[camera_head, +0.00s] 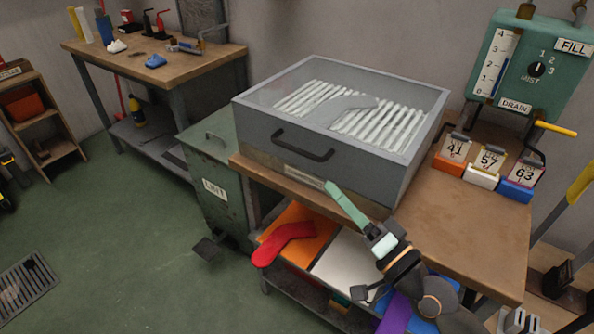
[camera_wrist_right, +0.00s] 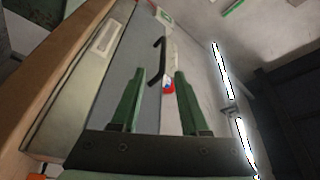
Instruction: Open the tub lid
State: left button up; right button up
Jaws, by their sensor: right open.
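The tub (camera_head: 330,185) is a wide grey box on the wooden bench. Its grey lid (camera_head: 258,140) is down and has a clear window over a row of white ribs. A dark bar handle (camera_head: 303,145) sits on the lid's front face; it also shows in the right wrist view (camera_wrist_right: 156,62), ahead of the fingers. My right gripper (camera_head: 332,187) is in front of the tub, below and right of the handle and apart from it. In the right wrist view its green fingers (camera_wrist_right: 160,75) are open with nothing between them. My left gripper is not in view.
A green LINT bin (camera_head: 215,190) stands left of the bench. Below are coloured bins with a red sock (camera_head: 283,245). Number blocks (camera_head: 483,175) and a green control box (camera_head: 530,65) with a yellow lever stand right. The bench top (camera_head: 460,225) is bare at the right front.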

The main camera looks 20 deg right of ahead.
aim_at(299, 150)
jog(key=x, duration=0.3)
jog(key=p+x, duration=0.1)
jog(key=x, duration=0.3)
jog(key=r+p+x, duration=0.1)
jog(key=x, duration=0.3)
jog(key=shift+w+a, duration=0.25)
jog(key=shift+w, duration=0.4)
jog(key=c, duration=0.6)
grip_shut()
jog(key=shift+r, duration=0.1)
